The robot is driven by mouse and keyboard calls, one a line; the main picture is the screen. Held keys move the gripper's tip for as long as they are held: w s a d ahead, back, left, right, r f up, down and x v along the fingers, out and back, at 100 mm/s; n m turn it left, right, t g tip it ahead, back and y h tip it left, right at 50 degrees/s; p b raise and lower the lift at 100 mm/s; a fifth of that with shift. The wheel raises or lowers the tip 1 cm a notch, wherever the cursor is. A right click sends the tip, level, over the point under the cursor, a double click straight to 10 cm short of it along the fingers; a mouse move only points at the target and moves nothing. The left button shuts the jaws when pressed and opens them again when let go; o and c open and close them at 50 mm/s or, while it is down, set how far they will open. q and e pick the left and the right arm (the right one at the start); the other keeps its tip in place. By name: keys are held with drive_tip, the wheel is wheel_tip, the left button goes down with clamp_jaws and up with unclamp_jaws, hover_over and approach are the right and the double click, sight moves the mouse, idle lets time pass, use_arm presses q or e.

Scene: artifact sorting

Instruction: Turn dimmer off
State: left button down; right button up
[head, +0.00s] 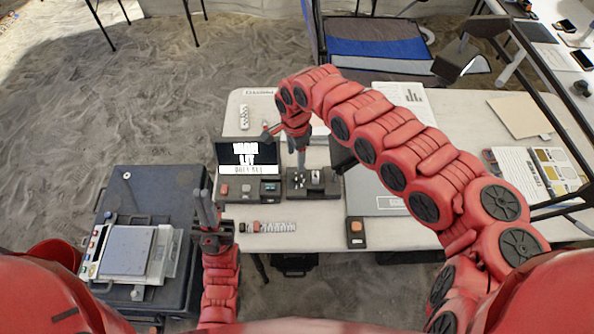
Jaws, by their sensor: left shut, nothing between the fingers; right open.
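A dark control box (326,190) with small light knobs or switches on top sits on the white table, right of the lit display; it may be the dimmer, but its labels are too small to read. My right gripper (285,148) is open and empty, reaching down above and just behind this box. One finger points left toward the display and the other points down toward the box; contact cannot be told. My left gripper (206,192) is shut and empty, pointing up at the table's left edge, beside the grey case.
Another orange-button box (356,226) sits at the table's front edge. A laptop (385,205) lies under my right arm. A grey case (150,190) holding a tray stands left.

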sight(297, 177)
wheel_tip(297, 177, down, 10)
drive_tip(key=shift+w+r+p, duration=0.1)
drive_tip(key=shift+w+p, duration=0.05)
drive_tip(key=shift+p, duration=0.2)
drive_tip(key=shift+d+f, duration=0.1)
drive_tip(key=shift+f, duration=0.5)
clamp_jaws()
